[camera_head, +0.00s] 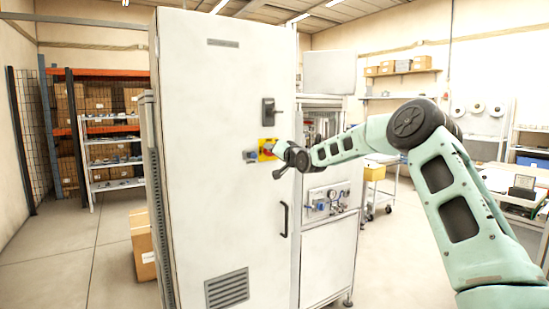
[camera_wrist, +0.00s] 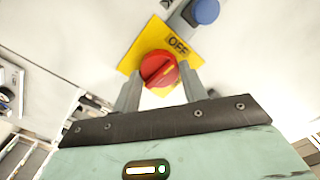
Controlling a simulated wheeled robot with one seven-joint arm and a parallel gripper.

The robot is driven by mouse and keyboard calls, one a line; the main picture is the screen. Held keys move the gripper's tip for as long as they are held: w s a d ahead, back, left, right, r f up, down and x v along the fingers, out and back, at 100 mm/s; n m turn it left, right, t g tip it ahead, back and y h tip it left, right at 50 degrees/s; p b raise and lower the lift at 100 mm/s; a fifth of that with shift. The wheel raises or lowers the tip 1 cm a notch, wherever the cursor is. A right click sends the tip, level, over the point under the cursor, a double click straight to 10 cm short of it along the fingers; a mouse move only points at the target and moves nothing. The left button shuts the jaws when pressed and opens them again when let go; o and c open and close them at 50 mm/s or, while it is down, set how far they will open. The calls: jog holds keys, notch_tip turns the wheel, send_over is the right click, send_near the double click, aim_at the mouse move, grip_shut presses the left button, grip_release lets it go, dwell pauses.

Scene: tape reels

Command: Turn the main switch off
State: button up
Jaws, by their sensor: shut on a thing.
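The main switch is a red rotary knob (camera_wrist: 159,69) on a yellow plate (camera_wrist: 135,53) marked OFF, on the front of a tall white cabinet (camera_head: 220,110). In the wrist view the knob sits between the two grey fingers of my gripper (camera_wrist: 160,84), which are shut on it. The knob's grip bar is tilted in the picture. In the head view the yellow plate (camera_head: 266,143) shows beside the end of my arm, which hides most of the knob.
A blue round button (camera_wrist: 205,11) on a grey box is close to the plate. A yellow bin (camera_head: 374,172) stands on a cart to the right. The floor left of the cabinet holds a cardboard box (camera_head: 142,245).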

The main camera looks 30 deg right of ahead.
jog(key=shift+n, duration=0.4)
jog(key=o, duration=1)
jog(key=s+b, duration=0.3)
jog(key=s, duration=1.4)
jog(key=shift+s+d, duration=0.2)
jog(key=shift+d, duration=0.05)
